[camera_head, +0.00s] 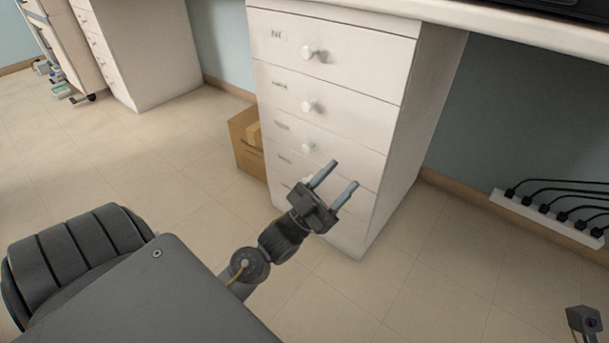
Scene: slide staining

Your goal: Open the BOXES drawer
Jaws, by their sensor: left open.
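A white drawer cabinet (390,110) stands under the counter with several closed drawers stacked in its front. Each visible drawer has a round white knob and a small label at its left; the labels are too small to read, so I cannot tell which is the BOXES drawer. Knobs show on the top drawer (308,52), the second (308,106) and the third (308,147). My left gripper (337,177) is open and empty in front of the lower drawers. It partly hides a lower knob (308,180). Only a part of my right arm shows at the bottom right; its fingers are not seen.
A cardboard box (246,146) stands on the floor left of the cabinet. A power strip (547,216) with several black cables lies along the wall at right. Another white cabinet (150,55) and a cart (62,45) stand at the back left. The tiled floor between is clear.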

